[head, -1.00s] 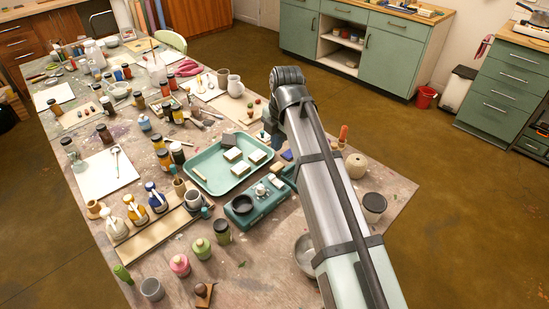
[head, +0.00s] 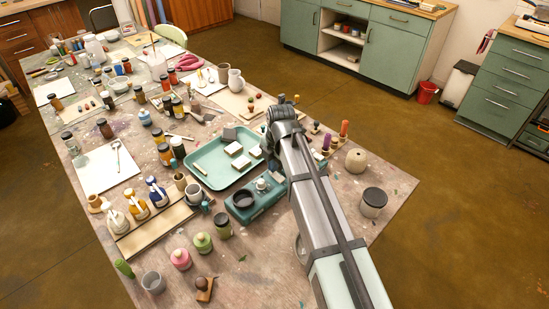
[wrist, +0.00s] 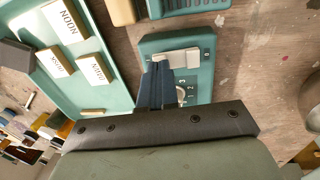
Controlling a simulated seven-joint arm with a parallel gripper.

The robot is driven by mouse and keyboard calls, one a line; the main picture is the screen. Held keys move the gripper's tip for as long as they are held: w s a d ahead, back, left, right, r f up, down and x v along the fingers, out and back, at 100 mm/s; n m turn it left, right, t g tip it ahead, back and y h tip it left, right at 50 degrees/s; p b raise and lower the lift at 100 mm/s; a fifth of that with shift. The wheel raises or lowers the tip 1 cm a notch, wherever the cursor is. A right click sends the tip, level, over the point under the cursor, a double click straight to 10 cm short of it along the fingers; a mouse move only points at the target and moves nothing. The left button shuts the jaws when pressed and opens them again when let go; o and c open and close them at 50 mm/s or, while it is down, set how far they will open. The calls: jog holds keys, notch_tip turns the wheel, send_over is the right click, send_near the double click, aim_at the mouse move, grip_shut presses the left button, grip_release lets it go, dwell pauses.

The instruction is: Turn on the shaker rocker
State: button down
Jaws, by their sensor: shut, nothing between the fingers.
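The teal shaker (head: 252,206) stands on the table below the tray, with a round black cup seat and a pale knob on top. In the wrist view its control face (wrist: 198,82) shows a white rocker (wrist: 184,57) near the far edge, with a mark beside its right end, and a numbered dial partly hidden by my fingers. My gripper (wrist: 161,68) is shut and empty, its dark fingertips over or close to the rocker's left part. I cannot tell whether they touch it.
A teal tray (head: 205,177) with pale blocks lies close beside the shaker. A wooden rack (head: 150,234) with bottles stands to its left.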

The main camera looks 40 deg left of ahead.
jog(key=shift+f, duration=0.25)
